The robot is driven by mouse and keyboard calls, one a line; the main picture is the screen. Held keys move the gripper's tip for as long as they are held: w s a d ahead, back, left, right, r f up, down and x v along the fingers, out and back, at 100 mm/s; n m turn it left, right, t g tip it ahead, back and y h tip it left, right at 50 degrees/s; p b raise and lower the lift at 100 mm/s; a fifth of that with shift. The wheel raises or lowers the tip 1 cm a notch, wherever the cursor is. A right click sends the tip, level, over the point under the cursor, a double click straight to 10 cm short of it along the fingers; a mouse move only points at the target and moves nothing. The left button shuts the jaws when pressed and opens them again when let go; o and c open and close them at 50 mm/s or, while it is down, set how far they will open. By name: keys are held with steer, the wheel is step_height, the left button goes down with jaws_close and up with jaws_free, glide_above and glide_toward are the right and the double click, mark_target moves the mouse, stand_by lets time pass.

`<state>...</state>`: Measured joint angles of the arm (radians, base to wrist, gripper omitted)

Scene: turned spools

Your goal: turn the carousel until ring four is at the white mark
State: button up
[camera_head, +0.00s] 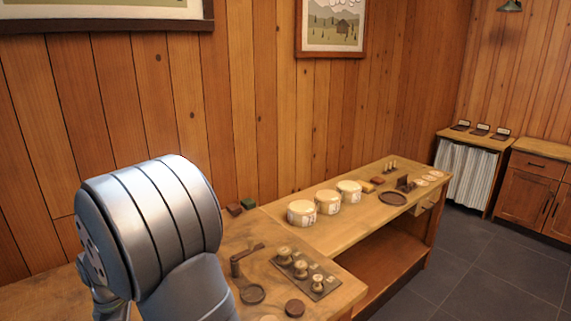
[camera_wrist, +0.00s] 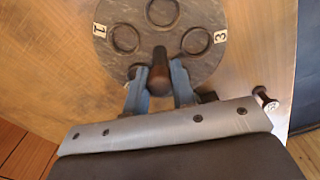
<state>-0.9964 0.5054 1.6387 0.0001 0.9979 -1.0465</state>
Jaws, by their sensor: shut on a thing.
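The carousel (camera_wrist: 155,62) is a round dark grey disc lying on the wooden bench in the wrist view. Three shallow rings show on it, with a label 1 (camera_wrist: 100,30) at the left and a label 3 (camera_wrist: 220,36) at the right. The top of the disc is cut off, and neither ring four's label nor the white mark can be made out. My gripper (camera_wrist: 161,76) is shut on a dark brown upright knob (camera_wrist: 160,72) near the disc's lower edge. In the head view I cannot make out the carousel or my gripper's fingers.
A small spool (camera_wrist: 264,97) stands right of the gripper, near the bench edge. In the head view, a dark board (camera_head: 306,276) holds several spools, beside a cranked stand (camera_head: 236,266). Three round pale boxes, including one at the left (camera_head: 301,213), stand farther along the bench.

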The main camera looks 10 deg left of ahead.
steer(key=o, duration=0.8)
steer(key=shift+o, duration=0.2)
steer(key=shift+r, duration=0.15)
steer(key=shift+r, duration=3.35)
jaws_close()
steer(key=shift+r, duration=0.1)
